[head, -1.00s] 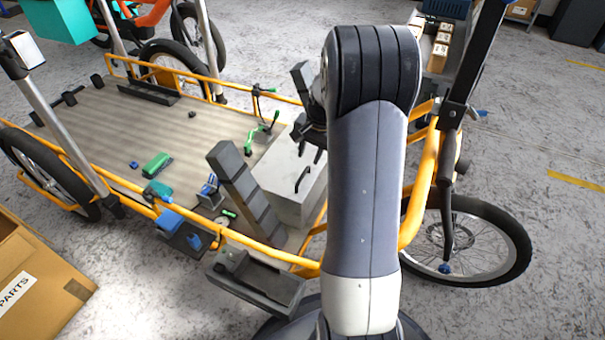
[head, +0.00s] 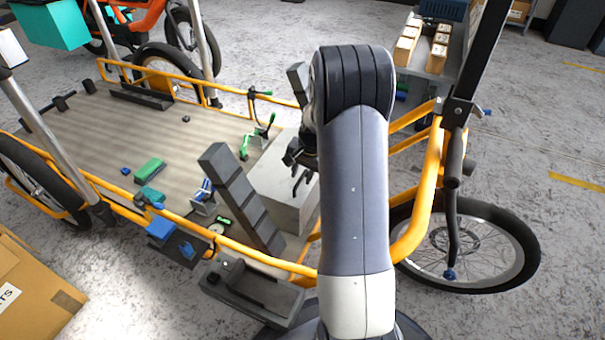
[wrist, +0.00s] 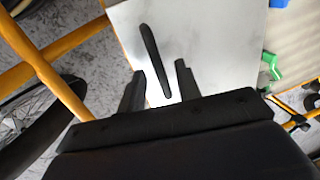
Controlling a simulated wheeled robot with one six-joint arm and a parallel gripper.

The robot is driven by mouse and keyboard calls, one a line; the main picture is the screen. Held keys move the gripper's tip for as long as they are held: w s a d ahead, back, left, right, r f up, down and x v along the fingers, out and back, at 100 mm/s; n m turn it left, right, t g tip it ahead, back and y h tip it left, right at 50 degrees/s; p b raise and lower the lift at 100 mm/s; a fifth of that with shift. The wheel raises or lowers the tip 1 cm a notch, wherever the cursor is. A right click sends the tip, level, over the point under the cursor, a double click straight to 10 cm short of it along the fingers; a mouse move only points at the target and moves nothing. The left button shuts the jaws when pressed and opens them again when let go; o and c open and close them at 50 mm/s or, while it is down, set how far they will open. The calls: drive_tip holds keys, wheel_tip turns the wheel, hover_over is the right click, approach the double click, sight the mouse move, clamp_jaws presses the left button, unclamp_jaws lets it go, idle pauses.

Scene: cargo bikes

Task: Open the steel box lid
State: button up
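The steel box (head: 289,195) is a grey block at the right end of the cargo bed, and its flat lid looks closed. In the wrist view the lid (wrist: 205,45) fills the middle, with a slim black bar handle (wrist: 152,58) standing out from it. My gripper (wrist: 158,82) is open above the lid, one finger on each side of the handle's lower end in the picture. I cannot tell whether the fingers touch it. In the head view my gripper (head: 302,176) hangs over the box, and my arm hides the box's right part.
An orange frame rail (head: 420,215) and a wheel (head: 470,240) lie right of the box. A dark stepped post (head: 240,195) stands in front of it. Green clamps (head: 258,138) are behind it. A grey tray (head: 250,290) hangs at the front edge. A cardboard box (head: 40,295) sits at lower left.

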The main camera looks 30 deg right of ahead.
clamp_jaws()
drive_tip(key=shift+r, duration=0.1)
idle(0.4)
